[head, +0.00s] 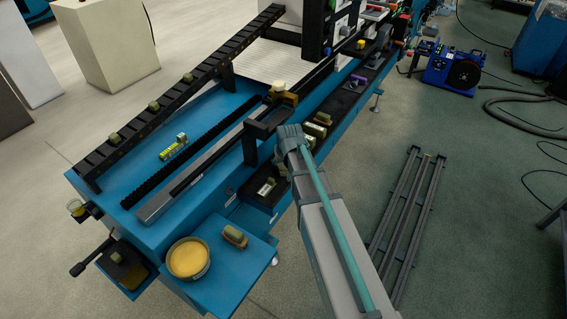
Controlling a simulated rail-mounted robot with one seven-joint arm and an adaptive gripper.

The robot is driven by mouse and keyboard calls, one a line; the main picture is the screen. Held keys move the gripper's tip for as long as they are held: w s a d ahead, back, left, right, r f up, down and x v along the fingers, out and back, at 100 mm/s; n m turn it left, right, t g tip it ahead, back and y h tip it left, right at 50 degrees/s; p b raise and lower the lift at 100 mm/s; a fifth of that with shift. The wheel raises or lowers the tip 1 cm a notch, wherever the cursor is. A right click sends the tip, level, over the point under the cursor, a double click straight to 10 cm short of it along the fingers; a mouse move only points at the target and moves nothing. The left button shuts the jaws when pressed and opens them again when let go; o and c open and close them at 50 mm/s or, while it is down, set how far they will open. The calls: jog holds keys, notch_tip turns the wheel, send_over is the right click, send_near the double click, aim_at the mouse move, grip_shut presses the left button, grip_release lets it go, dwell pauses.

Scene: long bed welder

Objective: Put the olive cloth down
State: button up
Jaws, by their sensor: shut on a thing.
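My gripper (287,146) is at the far end of my outstretched arm, over the front side of the blue machine bed. It is small, dark and partly covered by my own arm. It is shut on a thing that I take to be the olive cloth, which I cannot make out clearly. Several small olive, block-like things stand about. One is on the blue shelf (224,268) at the front, where it forms a brown-based olive piece (235,236).
A round tub with yellow contents (188,259) stands on the shelf. A black slotted rail (170,97) carries several olive pieces. A yellow-green level (173,148) lies on the blue bed. Dark metal bars (405,220) lie on the floor at right.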

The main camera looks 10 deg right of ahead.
jog(key=shift+f, duration=0.2)
jog(key=o, duration=1.2)
jog(key=shift+r, duration=0.1)
jog(key=shift+r, duration=0.2)
jog(key=v, duration=1.2)
jog(key=shift+b, duration=0.3)
jog(key=shift+f, duration=0.1)
